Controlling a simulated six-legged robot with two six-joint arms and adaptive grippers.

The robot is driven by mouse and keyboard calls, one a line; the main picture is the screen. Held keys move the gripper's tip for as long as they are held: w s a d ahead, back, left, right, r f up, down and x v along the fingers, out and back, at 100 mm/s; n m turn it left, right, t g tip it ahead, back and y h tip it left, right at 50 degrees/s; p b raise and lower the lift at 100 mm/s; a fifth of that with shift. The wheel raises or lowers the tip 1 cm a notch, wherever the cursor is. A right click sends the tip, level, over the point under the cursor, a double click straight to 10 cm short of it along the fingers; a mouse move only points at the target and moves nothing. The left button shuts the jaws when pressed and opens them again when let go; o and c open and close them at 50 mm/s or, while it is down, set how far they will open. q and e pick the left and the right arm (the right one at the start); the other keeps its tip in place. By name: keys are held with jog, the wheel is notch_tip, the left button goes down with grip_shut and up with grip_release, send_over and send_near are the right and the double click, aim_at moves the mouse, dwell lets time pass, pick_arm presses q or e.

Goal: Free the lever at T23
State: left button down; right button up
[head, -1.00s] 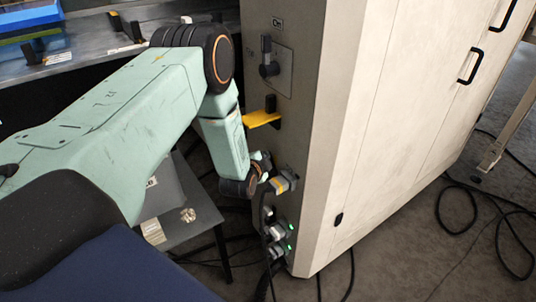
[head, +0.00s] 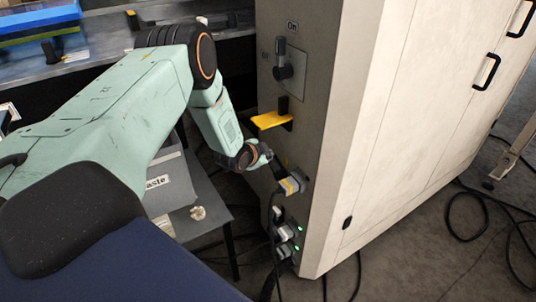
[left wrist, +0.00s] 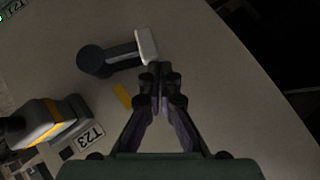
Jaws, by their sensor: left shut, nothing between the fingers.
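In the left wrist view, a lever with a dark round pivot and a pale grey end (left wrist: 147,46) lies on the cabinet face. The T23 label (left wrist: 88,137) is below it, beside a grey plug (left wrist: 45,126) with a yellow band; the plug also shows in the head view (head: 292,185). A small yellow mark (left wrist: 122,95) lies between lever and label. My left gripper (left wrist: 160,72) is shut and empty, its tips close to the pale end; contact cannot be told. In the head view, the left gripper (head: 268,154) is above the plug. My right gripper is not in view.
Above on the same cabinet (head: 335,110) are a yellow bracket (head: 272,120) and a rotary switch (head: 284,70) under "On". Plugs with green lights (head: 286,231) and hanging cables are below. A small grey table (head: 205,215) stands left. Cables lie on the floor at right.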

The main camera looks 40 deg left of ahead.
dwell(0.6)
pick_arm(q)
jog(key=v, duration=1.2)
jog(key=shift+w, duration=0.1)
jog(key=s+d+f+n+g+h, duration=0.1)
jog(key=s+d+f+n+g, duration=0.1)
jog(key=s+d+f+n, duration=0.3)
jog(key=s+d+f+n+g+h, duration=0.1)
jog(key=s+d+f+n+g, duration=0.2)
jog(key=s+d, duration=0.45)
jog(key=s+d+f+g, duration=0.2)
jog(key=s+d+g, duration=0.1)
jog(key=s, duration=0.7)
jog(key=s+d+f+g, duration=0.3)
jog(key=s+d, duration=0.1)
jog(key=s, duration=0.7)
jog(key=shift+s+y, duration=0.3)
jog(key=shift+s, duration=0.05)
